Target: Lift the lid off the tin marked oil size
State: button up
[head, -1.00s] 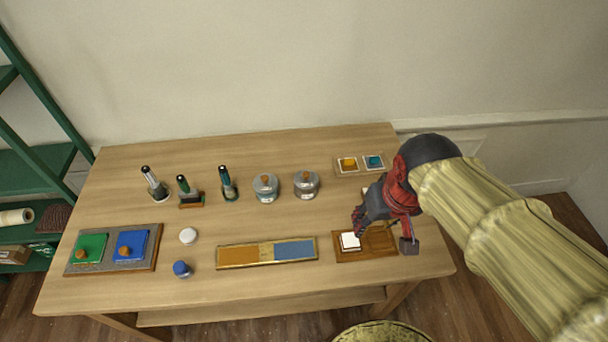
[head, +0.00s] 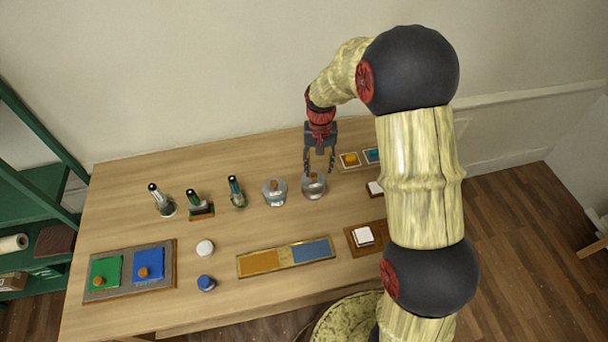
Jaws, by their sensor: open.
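Two round grey metal tins with brown-knobbed lids stand at the back middle of the table, the left tin (head: 275,193) and the right tin (head: 314,189). Labels are too small to read, so I cannot tell which is marked oil size. Both lids appear to be on. My gripper (head: 319,171) points down with open fingers at the right tin, around or just above its lid knob. I cannot tell whether the fingers touch the lid.
Several upright dark-topped tools (head: 199,204) stand left of the tins. In front lie a blue-and-ochre panel (head: 286,257), a white round piece (head: 205,247) and a blue-capped jar (head: 206,283). A grey tray (head: 170,268) holds green and blue squares. My arm hides the table's right side.

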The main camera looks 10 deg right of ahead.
aim_at(314, 175)
jog(key=w, duration=0.2)
jog(key=r, duration=0.1)
jog(key=shift+w+a+r+t, duration=0.1)
jog(key=shift+w+a+t, duration=0.2)
jog(key=shift+w+a, duration=0.1)
jog(key=shift+s+m, duration=0.15)
jog(key=shift+m, duration=0.25)
jog(key=shift+s+f, duration=0.1)
jog(key=shift+f, duration=1.8)
notch_tip(314, 175, down, 4)
jog(key=shift+r, duration=0.1)
jog(key=shift+c, duration=0.4)
grip_shut()
